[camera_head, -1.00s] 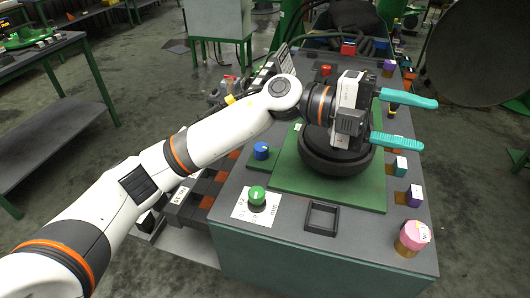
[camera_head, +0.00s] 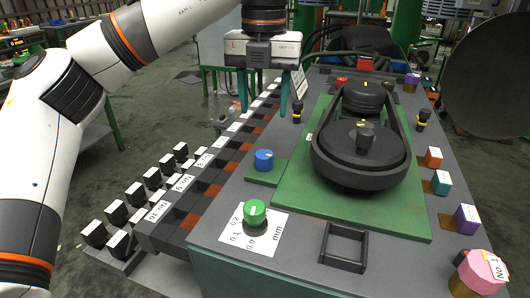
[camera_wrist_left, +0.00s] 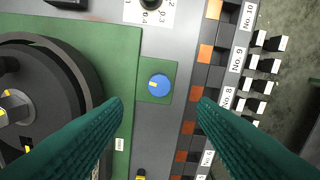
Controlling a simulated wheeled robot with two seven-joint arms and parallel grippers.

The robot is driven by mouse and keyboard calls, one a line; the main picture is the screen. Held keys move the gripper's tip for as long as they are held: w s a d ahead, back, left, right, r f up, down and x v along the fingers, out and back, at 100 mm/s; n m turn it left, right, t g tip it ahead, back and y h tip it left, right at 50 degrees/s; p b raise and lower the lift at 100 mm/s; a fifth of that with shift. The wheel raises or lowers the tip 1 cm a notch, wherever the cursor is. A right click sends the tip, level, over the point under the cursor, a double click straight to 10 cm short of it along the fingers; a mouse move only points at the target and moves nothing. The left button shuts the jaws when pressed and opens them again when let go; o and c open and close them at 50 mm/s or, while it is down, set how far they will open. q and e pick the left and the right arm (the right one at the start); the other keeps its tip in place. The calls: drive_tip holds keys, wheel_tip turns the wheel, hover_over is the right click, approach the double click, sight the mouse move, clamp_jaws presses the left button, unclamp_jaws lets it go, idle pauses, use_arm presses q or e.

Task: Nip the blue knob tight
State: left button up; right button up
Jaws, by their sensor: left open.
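In the left wrist view the blue knob (camera_wrist_left: 159,85) lies ahead of and between my fingertips, apart from both. My left gripper (camera_head: 263,108) points down with its two teal fingers apart and empty, above and behind the knob in the head view; it also shows in the left wrist view (camera_wrist_left: 159,108). My right gripper is in neither view.
A green knob (camera_head: 255,211) on a white scale card stands nearer. A black belt-and-pulley unit (camera_head: 360,150) sits on the green plate (camera_head: 390,215) to the right. A row of slots (camera_head: 205,190) runs along the left edge. A black square frame (camera_head: 343,247) is in front.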

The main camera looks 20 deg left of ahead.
sight(264, 154)
use_arm(q)
wheel_tip(264, 154, down, 10)
drive_tip(key=shift+b, duration=0.7)
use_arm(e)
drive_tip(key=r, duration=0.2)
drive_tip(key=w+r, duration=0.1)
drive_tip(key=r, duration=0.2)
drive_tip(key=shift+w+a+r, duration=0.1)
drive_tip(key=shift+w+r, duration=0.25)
use_arm(q)
drive_tip(key=c, duration=1)
